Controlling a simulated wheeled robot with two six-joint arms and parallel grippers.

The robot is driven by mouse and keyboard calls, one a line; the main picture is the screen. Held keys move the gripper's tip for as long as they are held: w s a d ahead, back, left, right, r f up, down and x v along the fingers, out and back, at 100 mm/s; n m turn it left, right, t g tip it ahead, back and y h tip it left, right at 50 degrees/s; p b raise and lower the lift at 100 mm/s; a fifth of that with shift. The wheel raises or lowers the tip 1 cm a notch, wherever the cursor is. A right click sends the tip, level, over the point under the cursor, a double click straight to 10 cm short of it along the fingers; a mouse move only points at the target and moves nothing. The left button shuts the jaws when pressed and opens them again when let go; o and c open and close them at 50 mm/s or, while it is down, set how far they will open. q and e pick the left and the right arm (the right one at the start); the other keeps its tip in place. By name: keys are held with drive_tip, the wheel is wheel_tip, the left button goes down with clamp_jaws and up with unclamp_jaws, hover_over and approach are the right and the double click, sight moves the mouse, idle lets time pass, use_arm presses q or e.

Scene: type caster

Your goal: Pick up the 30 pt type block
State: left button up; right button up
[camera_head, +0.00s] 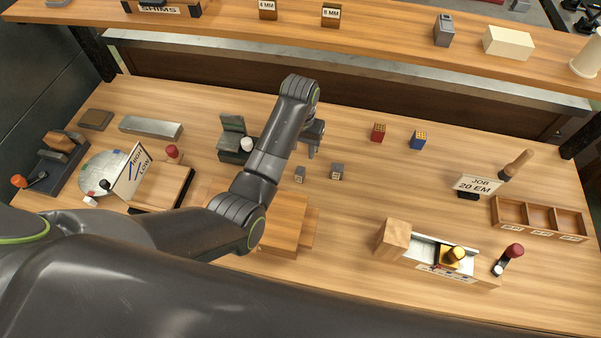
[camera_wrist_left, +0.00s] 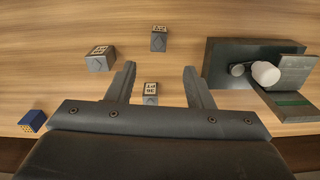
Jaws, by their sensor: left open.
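Three small grey type blocks with pale labels show in the left wrist view. One block (camera_wrist_left: 151,92) lies between my left gripper's fingertips, lower down on the table; its upside-down label appears to read 30 PT, though it is small. The other two, one block (camera_wrist_left: 100,58) and another block (camera_wrist_left: 158,38), lie beyond the fingertips and also stand on the table in the head view, at right (camera_head: 337,171) and left (camera_head: 300,174). My left gripper (camera_head: 312,153) is open and empty, pointing down; it hides the first block in the head view. My right gripper is not in view.
A dark green device (camera_head: 235,140) with a white knob stands close to the left gripper. A red block (camera_head: 378,132) and a blue block (camera_head: 418,139) stand to the right. A wooden stand (camera_head: 285,222) is in front. The table right of the grey blocks is mostly clear.

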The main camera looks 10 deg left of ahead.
sight(300, 170)
use_arm(q)
wheel_tip(300, 170, down, 4)
drive_tip(key=shift+s+r, duration=0.1)
drive_tip(key=shift+f, duration=0.4)
drive_tip(key=f, duration=0.2)
drive_tip(key=f+p, duration=0.1)
drive_tip(key=f, duration=0.1)
drive_tip(key=shift+s+d, duration=0.1)
drive_tip(key=shift+s, duration=0.25)
drive_tip(key=shift+w+f, duration=0.1)
drive_tip(key=shift+f, duration=0.4)
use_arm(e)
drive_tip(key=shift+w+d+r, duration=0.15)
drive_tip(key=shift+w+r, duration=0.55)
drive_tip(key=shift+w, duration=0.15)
use_arm(q)
drive_tip(key=shift+c, duration=0.2)
clamp_jaws()
